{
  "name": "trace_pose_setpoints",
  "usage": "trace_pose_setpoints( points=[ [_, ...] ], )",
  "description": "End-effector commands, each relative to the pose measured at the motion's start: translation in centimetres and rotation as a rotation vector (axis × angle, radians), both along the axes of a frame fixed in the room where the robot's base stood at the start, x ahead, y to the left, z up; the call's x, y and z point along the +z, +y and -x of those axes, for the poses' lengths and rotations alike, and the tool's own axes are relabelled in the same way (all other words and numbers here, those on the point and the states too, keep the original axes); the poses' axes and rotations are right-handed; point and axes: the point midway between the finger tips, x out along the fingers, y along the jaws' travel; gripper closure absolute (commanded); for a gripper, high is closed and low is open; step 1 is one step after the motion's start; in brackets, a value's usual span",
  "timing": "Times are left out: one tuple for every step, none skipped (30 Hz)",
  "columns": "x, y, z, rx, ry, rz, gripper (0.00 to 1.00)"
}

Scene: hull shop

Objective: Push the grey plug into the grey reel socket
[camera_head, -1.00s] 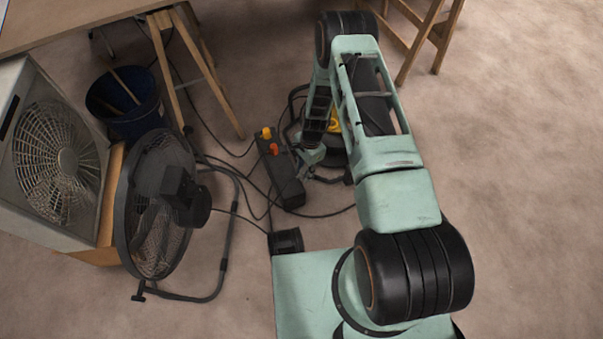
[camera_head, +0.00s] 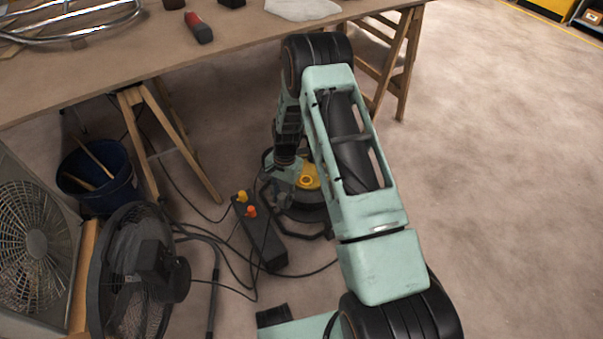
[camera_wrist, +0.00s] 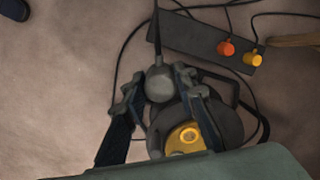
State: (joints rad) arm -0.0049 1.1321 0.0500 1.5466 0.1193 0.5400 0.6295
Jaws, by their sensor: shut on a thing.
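My gripper (camera_wrist: 158,80) is shut on the grey plug (camera_wrist: 160,88), which shows between its fingertips in the wrist view with a dark cable running up from it. The black cable reel with a yellow centre (camera_wrist: 187,138) lies behind and below the plug in that view, partly covered by my right-hand finger and wrist. In the head view my gripper (camera_head: 284,180) is just left of the reel's yellow centre (camera_head: 307,177). The plug is too small to make out there. The grey reel socket cannot be told apart in either view. The plug appears apart from the reel.
A black power strip (camera_head: 262,238) with an orange plug (camera_head: 251,210) and a yellow plug (camera_head: 242,196) lies near the reel. Loose cables cross the floor. A fan (camera_head: 135,270), a blue bucket (camera_head: 98,185) and a workbench (camera_head: 120,60) stand around. Floor at right is clear.

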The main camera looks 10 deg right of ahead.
Motion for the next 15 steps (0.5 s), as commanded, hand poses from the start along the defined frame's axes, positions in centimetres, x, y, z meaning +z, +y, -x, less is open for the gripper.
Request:
trace_pose_setpoints(
  points=[
    [3.0,-0.4,-1.1,0.062,-0.012,0.000,0.95],
    [4.6,-0.6,-1.4,0.104,-0.014,0.000,0.95],
    [6.8,-0.9,-1.8,0.160,-0.016,0.001,0.95],
    [8.4,-1.2,-2.0,0.201,-0.017,0.002,0.95],
    [10.0,-1.4,-2.2,0.241,-0.018,0.003,0.95],
    [12.2,-1.8,-2.4,0.296,-0.019,0.005,0.95],
    [13.8,-2.1,-2.4,0.336,-0.019,0.008,0.95],
    [15.4,-2.3,-2.4,0.375,-0.019,0.009,0.95],
    [17.4,-2.7,-2.4,0.424,-0.018,0.012,0.95],
    [18.9,-3.0,-2.3,0.459,-0.016,0.014,0.95],
    [20.2,-3.2,-2.2,0.493,-0.015,0.017,0.95],
    [21.9,-3.5,-1.9,0.534,-0.012,0.020,0.95],
    [23.1,-3.7,-1.8,0.561,-0.012,0.021,0.95],
    [24.1,-4.0,-1.6,0.587,-0.010,0.023,0.95],
    [25.3,-4.2,-1.4,0.617,-0.006,0.026,0.95]
  ],
)
